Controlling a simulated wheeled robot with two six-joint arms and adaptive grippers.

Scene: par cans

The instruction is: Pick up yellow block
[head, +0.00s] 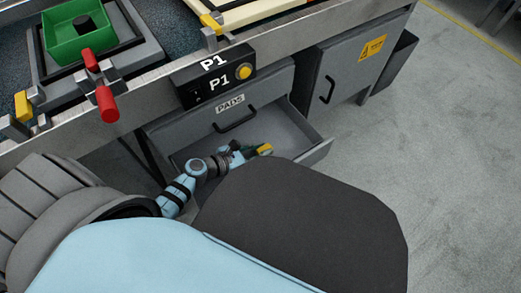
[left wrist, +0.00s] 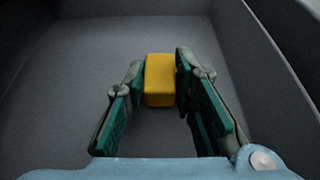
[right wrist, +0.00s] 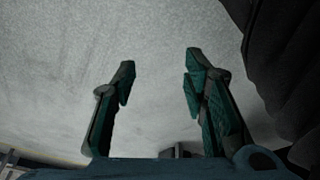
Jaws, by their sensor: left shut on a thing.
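The yellow block (left wrist: 160,80) is between the fingertips of my left gripper (left wrist: 160,83) in the left wrist view. My left gripper is shut on it, with one finger on each side of the block. I cannot tell whether the block touches the drawer floor. My right gripper (right wrist: 158,82) shows in the right wrist view, open and empty above grey floor.
The drawer walls (left wrist: 288,75) stand around my left gripper. Above the drawer is a bench with a P1 button box (head: 215,75), a red-handled clamp (head: 100,88) and a green tray (head: 75,45). A grey cabinet (head: 345,75) stands to the right. The floor at right is clear.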

